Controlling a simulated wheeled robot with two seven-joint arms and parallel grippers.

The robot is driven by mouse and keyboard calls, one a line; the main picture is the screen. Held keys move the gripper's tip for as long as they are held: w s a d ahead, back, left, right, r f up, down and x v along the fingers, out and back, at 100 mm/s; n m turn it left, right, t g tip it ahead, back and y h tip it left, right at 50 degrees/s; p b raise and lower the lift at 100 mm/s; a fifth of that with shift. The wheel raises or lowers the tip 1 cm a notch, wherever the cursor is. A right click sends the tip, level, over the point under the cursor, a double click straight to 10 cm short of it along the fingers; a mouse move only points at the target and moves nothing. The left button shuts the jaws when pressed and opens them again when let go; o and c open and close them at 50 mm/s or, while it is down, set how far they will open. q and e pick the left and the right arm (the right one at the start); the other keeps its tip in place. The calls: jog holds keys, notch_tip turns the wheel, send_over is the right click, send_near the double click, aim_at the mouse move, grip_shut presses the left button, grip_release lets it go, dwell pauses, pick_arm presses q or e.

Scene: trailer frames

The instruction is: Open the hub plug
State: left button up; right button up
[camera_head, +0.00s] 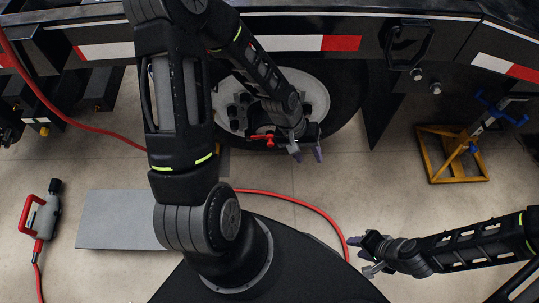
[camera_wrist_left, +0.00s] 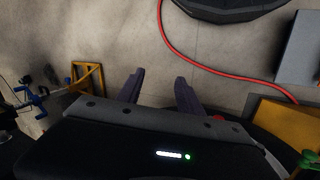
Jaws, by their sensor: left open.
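The grey wheel (camera_head: 315,92) with its dark tyre (camera_head: 347,95) is under the trailer, and dark lug nuts show on it. My left arm crosses in front of the wheel and hides much of its middle, and I cannot make out the hub plug. My left gripper (camera_head: 306,155) is open and empty at the lower right of the wheel, its purple fingertips apart. In the left wrist view its fingers (camera_wrist_left: 158,90) stand apart over bare floor. My right gripper (camera_head: 361,256) is at the lower right above the floor, its fingers apart and empty.
A yellow stand (camera_head: 436,160) with a blue-handled part is at right. A red-and-grey tool (camera_head: 45,215) and grey plate (camera_head: 112,220) are at left.

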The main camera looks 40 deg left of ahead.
pick_arm(q)
jog(key=w+a+f+n+y+b, duration=0.1)
jog(key=a+f+b, duration=0.1)
jog(key=a+b, duration=0.15)
jog(key=w+a+f+n+b, duration=0.1)
jog(key=a+f+b, duration=0.15)
jog(key=a, duration=0.25)
jog(key=r+y+b, duration=0.2)
jog(key=b, duration=0.2)
send_over(270, 143)
jog(key=shift+s+a+f+n, duration=0.2)
jog(key=shift+s+a+n, duration=0.1)
jog(key=shift+n, duration=0.1)
jog(key=shift+s+a+r, duration=0.15)
jog(key=shift+a+r, duration=0.1)
jog(key=shift+r, duration=0.1)
pick_arm(e)
notch_tip(270, 143, down, 14)
jog(key=shift+w+d+r, duration=0.25)
jog(key=shift+w+d, duration=0.15)
